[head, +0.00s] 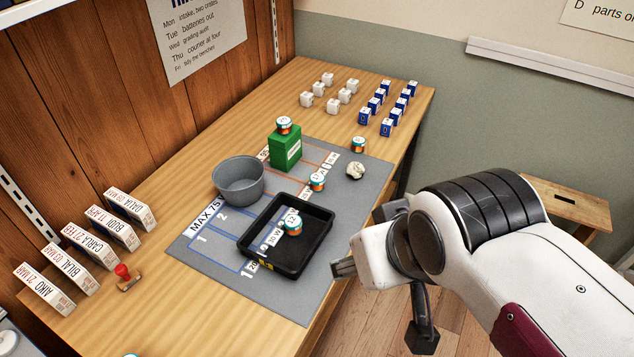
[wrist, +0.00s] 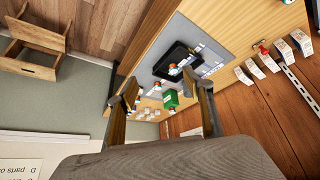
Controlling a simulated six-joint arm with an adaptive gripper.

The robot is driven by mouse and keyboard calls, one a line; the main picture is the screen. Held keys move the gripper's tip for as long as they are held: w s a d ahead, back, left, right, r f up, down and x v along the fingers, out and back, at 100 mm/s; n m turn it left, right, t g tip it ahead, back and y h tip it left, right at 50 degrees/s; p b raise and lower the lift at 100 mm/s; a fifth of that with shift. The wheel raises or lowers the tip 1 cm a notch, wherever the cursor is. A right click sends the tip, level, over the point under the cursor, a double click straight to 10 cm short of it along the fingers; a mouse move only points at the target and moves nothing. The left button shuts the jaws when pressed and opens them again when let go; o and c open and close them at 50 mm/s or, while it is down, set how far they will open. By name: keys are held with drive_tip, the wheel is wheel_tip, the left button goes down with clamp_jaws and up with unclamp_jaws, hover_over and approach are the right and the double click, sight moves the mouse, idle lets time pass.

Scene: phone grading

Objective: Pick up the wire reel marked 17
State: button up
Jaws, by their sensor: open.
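Several small wire reels with white tops and teal and orange sides are in the head view. One reel (head: 292,222) is in the black tray (head: 321,262), with a number on top that I cannot read surely. Another reel (head: 284,125) sits on the green box (head: 286,150). A third reel (head: 317,182) is on the mat behind the tray, and a fourth reel (head: 358,145) is near the mat's back edge. I cannot tell which is marked 17. My gripper (wrist: 165,88) is open and empty, off the right side of the bench, apart from every reel.
A grey bowl (head: 238,182) stands left of the tray on the grey mat (head: 196,249). A crumpled white ball (head: 355,170) lies near the mat's right edge. White and blue blocks stand at the back. Labelled boxes and a red stamp (head: 124,275) are at the left.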

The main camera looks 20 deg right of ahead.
drive_tip(key=w+d+t+h, duration=0.1)
drive_tip(key=w+d, duration=0.3)
drive_tip(key=w, duration=0.5)
drive_tip(key=w+d+r+n+t+h, duration=0.1)
drive_tip(key=w+d, duration=0.3)
drive_tip(key=w, duration=0.5)
drive_tip(key=w+d+t+h, duration=0.15)
drive_tip(key=w+d, duration=0.25)
drive_tip(key=w, duration=0.5)
drive_tip(key=n+t+y, duration=0.2)
drive_tip(key=n+y, duration=0.3)
drive_tip(key=y, duration=0.2)
hover_over(322, 179)
drive_tip(key=s+d, duration=0.3)
drive_tip(key=d, duration=0.2)
wheel_tip(322, 179, down, 20)
drive_tip(key=f+y, duration=0.1)
drive_tip(key=f, duration=0.1)
drive_tip(key=a+f+y, duration=0.1)
drive_tip(key=f, duration=0.1)
drive_tip(key=s+f+y, duration=0.1)
drive_tip(key=f, duration=0.1)
drive_tip(key=shift+s+a+f+n+g, duration=0.1)
drive_tip(key=shift+a+f+n+g, duration=0.15)
drive_tip(key=shift+a+f+n, duration=0.1)
drive_tip(key=shift+s+a+f+y, duration=0.2)
drive_tip(key=shift+a+f+y, duration=0.05)
drive_tip(key=shift+f+y, duration=0.2)
drive_tip(key=shift+x, duration=1.3)
